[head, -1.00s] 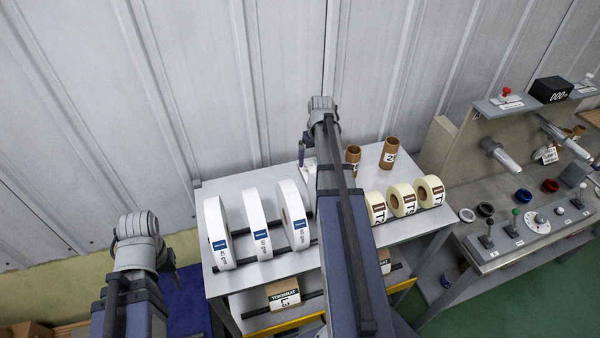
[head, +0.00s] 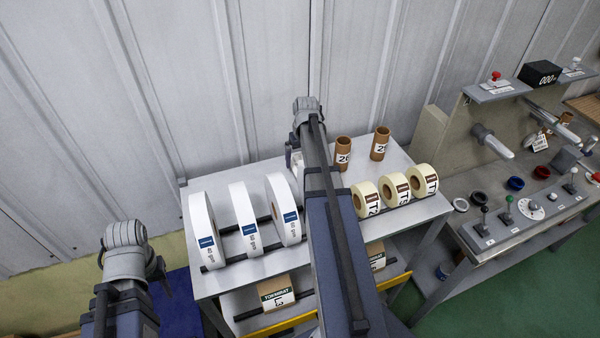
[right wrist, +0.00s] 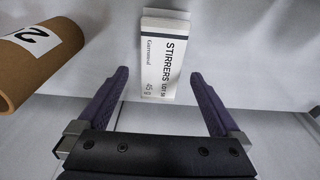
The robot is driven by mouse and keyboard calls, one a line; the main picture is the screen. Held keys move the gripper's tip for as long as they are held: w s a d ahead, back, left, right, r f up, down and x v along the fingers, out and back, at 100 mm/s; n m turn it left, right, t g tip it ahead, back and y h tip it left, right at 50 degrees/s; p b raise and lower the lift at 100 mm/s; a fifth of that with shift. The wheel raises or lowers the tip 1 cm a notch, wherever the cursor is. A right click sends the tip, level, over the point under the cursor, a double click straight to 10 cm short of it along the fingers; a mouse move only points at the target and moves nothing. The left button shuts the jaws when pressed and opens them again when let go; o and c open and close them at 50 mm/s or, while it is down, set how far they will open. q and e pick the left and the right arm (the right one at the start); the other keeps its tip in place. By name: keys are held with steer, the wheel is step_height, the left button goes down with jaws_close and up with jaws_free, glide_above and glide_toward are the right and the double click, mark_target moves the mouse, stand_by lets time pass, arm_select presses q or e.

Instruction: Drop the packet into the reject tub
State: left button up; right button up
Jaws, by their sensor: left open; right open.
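In the head view my right forearm crosses the table and hides most of that gripper (head: 291,157) and the packet's surroundings. My left gripper (head: 164,284) is low at the left, beside the table, mostly hidden by its wrist. I cannot identify a reject tub in either view.
Three white rolls (head: 243,225) stand left of my right arm; three cream rolls (head: 395,190) stand right of it. Brown tubes (head: 379,145) stand behind; one (right wrist: 42,55) is close left of my right gripper. A machine bench (head: 520,200) is at the right.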

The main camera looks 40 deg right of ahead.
mark_target(300, 164)
steer(key=f+b, duration=0.2)
steer(key=f, duration=0.1)
steer(key=shift+w+f+b, duration=0.3)
steer(key=shift+w+b, duration=0.05)
steer(key=shift+w, duration=0.05)
steer(key=shift+r, duration=0.1)
steer(key=shift+c, duration=0.5)
steer(key=c, duration=1.3)
steer(key=shift+r, duration=0.15)
step_height(300, 164, up, 10)
steer(key=p, duration=1)
